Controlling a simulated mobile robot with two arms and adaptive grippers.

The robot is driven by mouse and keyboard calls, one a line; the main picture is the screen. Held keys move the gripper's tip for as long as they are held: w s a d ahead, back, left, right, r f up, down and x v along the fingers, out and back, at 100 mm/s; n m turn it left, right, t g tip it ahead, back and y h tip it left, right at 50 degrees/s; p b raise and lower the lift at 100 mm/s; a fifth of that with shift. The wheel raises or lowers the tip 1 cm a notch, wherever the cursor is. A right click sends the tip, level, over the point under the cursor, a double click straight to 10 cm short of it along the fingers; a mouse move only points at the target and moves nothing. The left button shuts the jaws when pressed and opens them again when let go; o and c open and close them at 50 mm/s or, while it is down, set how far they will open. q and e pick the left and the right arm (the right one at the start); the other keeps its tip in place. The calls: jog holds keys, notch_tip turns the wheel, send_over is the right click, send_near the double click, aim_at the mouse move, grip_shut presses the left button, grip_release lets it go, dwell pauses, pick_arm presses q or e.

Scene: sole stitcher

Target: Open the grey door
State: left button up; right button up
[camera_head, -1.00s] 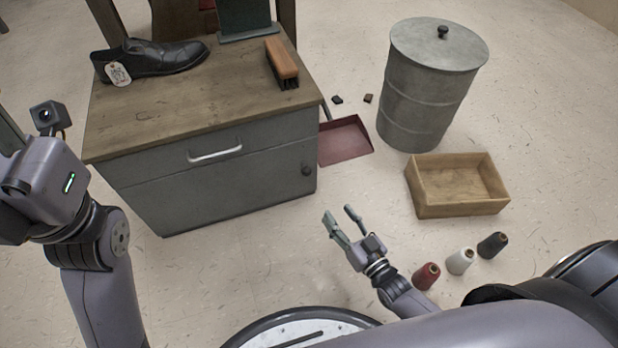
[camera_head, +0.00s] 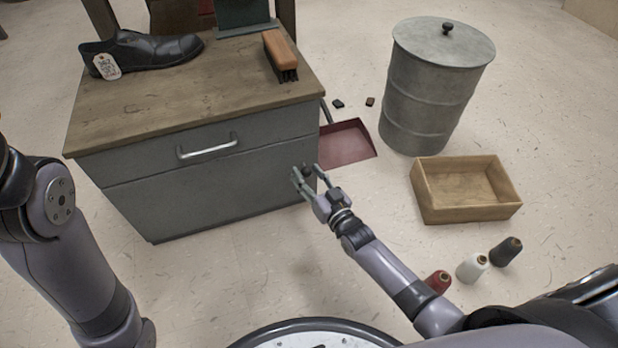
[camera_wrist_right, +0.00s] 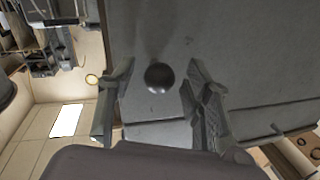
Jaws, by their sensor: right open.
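The grey door (camera_head: 215,195) is the lower front panel of a grey cabinet with a wooden top. It is closed. Its round dark knob (camera_head: 307,171) sits near the door's right edge. The knob also shows in the right wrist view (camera_wrist_right: 159,77), between my fingers. My right gripper (camera_head: 306,178) is open, with one finger on each side of the knob. In the right wrist view neither finger of the gripper (camera_wrist_right: 158,95) appears to touch the knob. My left gripper is out of view; only part of the left arm shows at the left edge.
A drawer with a metal handle (camera_head: 207,147) is above the door. A black shoe (camera_head: 150,52) and a brush (camera_head: 281,55) lie on the cabinet top. A red dustpan (camera_head: 346,143), metal bin (camera_head: 434,90), wooden box (camera_head: 466,212) and thread spools (camera_head: 472,267) stand to the right.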

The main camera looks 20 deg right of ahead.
jog(key=shift+c, duration=0.3)
grip_shut()
dwell(0.3)
dwell(0.3)
